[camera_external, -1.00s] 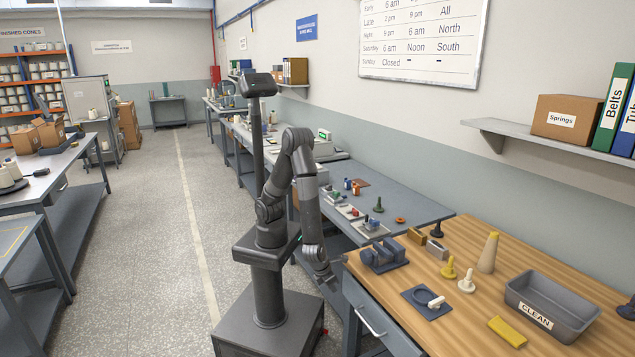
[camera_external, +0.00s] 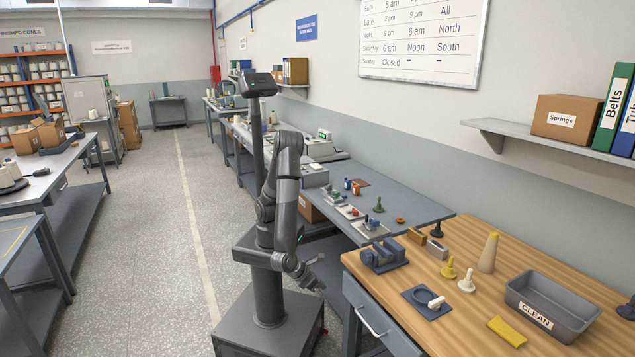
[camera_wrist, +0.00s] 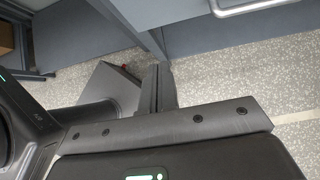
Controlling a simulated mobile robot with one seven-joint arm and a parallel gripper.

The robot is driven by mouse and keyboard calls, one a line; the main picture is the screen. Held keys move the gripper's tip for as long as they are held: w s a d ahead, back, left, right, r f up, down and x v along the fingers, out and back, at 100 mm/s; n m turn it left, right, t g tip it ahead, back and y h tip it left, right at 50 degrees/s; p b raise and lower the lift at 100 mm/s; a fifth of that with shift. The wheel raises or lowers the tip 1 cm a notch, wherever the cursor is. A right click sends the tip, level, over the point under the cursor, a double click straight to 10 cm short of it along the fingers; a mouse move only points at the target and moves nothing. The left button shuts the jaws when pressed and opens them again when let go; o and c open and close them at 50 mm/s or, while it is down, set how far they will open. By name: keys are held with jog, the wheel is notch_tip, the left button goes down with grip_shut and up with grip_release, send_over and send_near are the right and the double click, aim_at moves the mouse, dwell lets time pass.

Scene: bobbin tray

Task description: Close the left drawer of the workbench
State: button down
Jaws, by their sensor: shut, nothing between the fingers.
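The workbench (camera_external: 470,262) has a wooden top and grey frame. Its left drawer (camera_external: 362,312) has a grey front that looks about flush under the top's edge, with no open interior showing. Its pale bar handle (camera_external: 371,322) also shows at the top right of the wrist view (camera_wrist: 250,8). My gripper (camera_external: 319,272) is low beside my base, left of the drawer front and apart from it. In the wrist view its fingers (camera_wrist: 157,85) are together and empty.
A blue-grey table (camera_external: 400,208) with small parts adjoins the workbench behind. On the workbench are a grey CLEAN bin (camera_external: 548,309), a yellow cloth (camera_external: 507,331) and a dark mat (camera_external: 418,305). Open floor (camera_external: 190,290) lies left of my base.

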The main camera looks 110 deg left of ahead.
jog(key=shift+t, duration=0.4)
jog(key=x, duration=0.8)
jog(key=w+r+x, duration=0.1)
jog(key=x, duration=0.3)
jog(key=shift+a+r, duration=0.2)
jog(key=shift+a, duration=0.1)
jog(key=shift+w+a, duration=0.3)
jog(key=shift+w, duration=0.05)
